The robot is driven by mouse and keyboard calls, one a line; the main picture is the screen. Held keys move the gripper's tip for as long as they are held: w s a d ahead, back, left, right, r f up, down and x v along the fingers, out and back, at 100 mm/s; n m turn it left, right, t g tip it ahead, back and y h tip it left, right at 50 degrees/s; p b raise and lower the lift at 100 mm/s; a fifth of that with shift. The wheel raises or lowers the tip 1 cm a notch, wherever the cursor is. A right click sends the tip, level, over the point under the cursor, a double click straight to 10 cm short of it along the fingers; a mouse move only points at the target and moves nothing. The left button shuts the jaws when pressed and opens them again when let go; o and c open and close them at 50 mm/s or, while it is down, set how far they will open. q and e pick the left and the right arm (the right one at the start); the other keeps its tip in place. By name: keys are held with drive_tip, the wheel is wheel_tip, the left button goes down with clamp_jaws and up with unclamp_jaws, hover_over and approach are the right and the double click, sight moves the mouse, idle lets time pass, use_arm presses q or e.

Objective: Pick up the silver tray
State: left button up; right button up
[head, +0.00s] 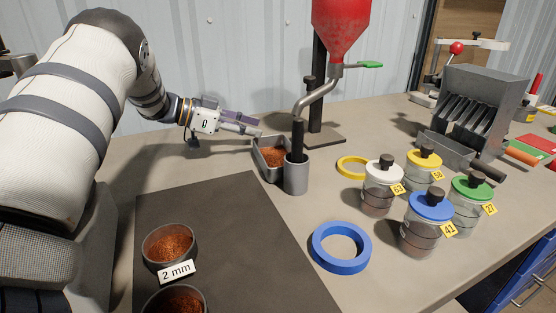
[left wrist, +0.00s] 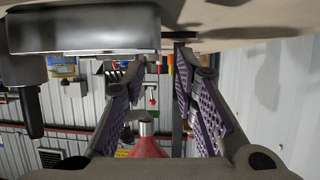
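The silver tray (head: 262,166) is a small metal tray of copper-coloured granules. It sits on the table beside a grey metal cup (head: 296,178), under the spout of a red hopper (head: 341,30). My left gripper (head: 254,129) is at the tray's far left end, close to its rim. In the left wrist view the gripper's purple-padded fingers (left wrist: 150,62) are spread apart with nothing held between them. The tray's smooth wall (left wrist: 105,32) shows at the upper left, near the fingertips; whether they touch is unclear. My right gripper is not in view.
Jars with coloured lids (head: 431,206), a blue ring (head: 341,249) and a yellow ring (head: 352,166) stand to the right. A dark mat (head: 235,235) with round bowls (head: 169,236) of granules lies in front. A slotted metal box (head: 490,90) stands at the back right.

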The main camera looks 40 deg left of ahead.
sight(277, 156)
use_arm(q)
drive_tip(key=x, duration=0.5)
drive_tip(key=shift+w+d+f+b, duration=0.15)
drive_tip(key=shift+f+b, duration=0.2)
drive_tip(key=shift+f, duration=0.2)
drive_tip(key=shift+r, duration=0.15)
clamp_jaws()
